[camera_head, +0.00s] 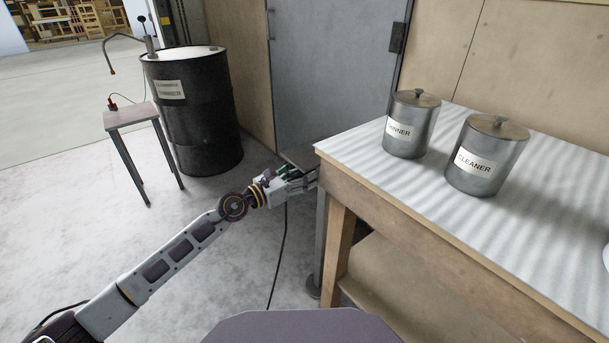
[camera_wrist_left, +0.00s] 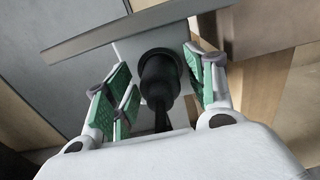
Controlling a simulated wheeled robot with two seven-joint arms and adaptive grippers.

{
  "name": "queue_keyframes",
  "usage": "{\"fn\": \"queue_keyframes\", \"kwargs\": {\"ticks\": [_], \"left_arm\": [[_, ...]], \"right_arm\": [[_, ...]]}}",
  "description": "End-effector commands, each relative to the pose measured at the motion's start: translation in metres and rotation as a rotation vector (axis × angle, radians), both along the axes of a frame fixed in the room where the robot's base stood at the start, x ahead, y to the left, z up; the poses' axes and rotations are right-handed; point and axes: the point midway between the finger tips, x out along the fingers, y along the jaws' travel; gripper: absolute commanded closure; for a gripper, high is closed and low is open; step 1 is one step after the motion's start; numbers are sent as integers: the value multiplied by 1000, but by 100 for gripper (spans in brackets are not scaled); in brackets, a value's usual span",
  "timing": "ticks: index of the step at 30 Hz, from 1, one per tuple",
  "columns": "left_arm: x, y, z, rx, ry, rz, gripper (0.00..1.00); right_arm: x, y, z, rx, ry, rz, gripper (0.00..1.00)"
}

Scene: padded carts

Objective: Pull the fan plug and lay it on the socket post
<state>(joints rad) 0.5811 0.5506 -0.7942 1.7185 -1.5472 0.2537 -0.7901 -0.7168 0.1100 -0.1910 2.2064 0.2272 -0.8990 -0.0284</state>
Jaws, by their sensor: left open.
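The black fan plug (camera_wrist_left: 160,78) shows in the left wrist view, up against the pale socket box (camera_wrist_left: 127,50) under a flat grey top plate (camera_wrist_left: 90,36). Its cable runs back toward my palm. My left gripper (camera_wrist_left: 158,82) is open, with green-padded fingers on both sides of the plug. The fingers look apart from it. In the head view my left gripper (camera_head: 303,180) is at the head of the socket post (camera_head: 318,245), beside the workbench, and hides the plug. A black cable (camera_head: 281,250) hangs to the floor. My right gripper is not in view.
The workbench (camera_head: 352,150) stands right of the post, with the thinner can (camera_head: 411,125) and cleaner can (camera_head: 487,156) on it. A black drum (camera_head: 205,125) and a small side table (camera_head: 130,116) stand at the back left. The floor at left is clear.

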Motion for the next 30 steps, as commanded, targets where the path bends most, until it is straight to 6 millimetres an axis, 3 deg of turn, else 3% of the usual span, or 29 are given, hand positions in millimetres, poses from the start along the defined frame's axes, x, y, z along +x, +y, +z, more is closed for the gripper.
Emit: {"fn": "queue_keyframes", "kwargs": {"ticks": [20, 30], "left_arm": [[0, 0, 0, -1, 1, 0, 46], [0, 0, 0, -1, 1, 0, 90]], "right_arm": [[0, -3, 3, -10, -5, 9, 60], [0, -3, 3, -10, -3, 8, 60]]}}
